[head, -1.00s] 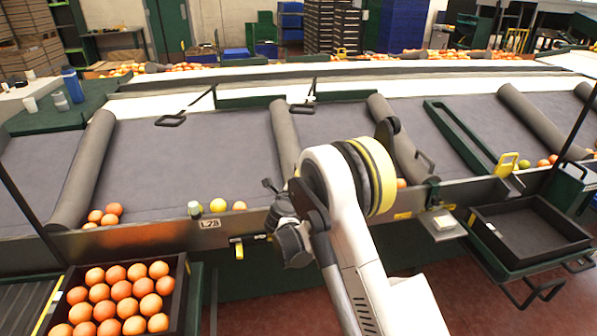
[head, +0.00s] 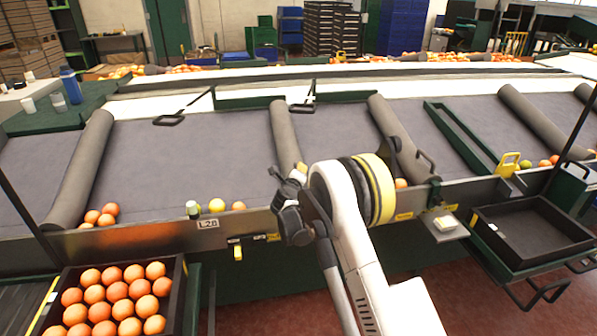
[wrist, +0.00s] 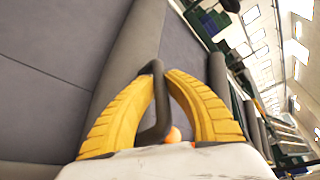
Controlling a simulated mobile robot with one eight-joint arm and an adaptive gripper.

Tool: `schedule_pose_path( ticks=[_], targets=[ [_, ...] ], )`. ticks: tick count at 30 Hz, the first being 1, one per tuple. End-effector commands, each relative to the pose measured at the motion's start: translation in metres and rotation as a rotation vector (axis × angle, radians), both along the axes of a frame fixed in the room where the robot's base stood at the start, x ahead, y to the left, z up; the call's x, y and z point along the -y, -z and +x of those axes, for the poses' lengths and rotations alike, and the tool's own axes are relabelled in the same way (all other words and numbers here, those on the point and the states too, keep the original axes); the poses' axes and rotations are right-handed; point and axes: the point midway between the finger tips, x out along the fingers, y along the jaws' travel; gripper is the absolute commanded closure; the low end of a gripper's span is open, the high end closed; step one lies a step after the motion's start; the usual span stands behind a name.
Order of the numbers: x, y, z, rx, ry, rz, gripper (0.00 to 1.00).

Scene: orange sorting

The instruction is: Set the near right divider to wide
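In the wrist view, a black looped handle (wrist: 162,122) stands between the two yellow fingers of my gripper (wrist: 160,76). The fingertips close in on both sides of the handle's bar and appear to touch it. The divider's grey roll (wrist: 120,75) lies just left of the handle in the wrist view. An orange (wrist: 173,136) shows behind the handle.
A crate of oranges (head: 60,330) is at the front left. An empty black tray (head: 520,245) is at the front right. A few fruits lie along the front rail (head: 150,238).

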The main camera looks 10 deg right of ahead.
Motion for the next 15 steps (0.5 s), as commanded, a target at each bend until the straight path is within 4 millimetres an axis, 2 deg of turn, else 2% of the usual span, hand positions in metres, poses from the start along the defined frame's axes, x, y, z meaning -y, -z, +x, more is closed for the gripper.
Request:
schedule_pose_path(
  ticks=[5, 12, 15],
  targets=[
    [-0.011, 0.001, 0.000, -0.001, -0.002, 0.000, 1.00],
    [-0.076, 0.001, 0.001, 0.000, -0.010, 0.000, 1.00],
    [-0.098, 0.000, 0.001, 0.000, -0.007, 0.001, 1.00]
  ],
)
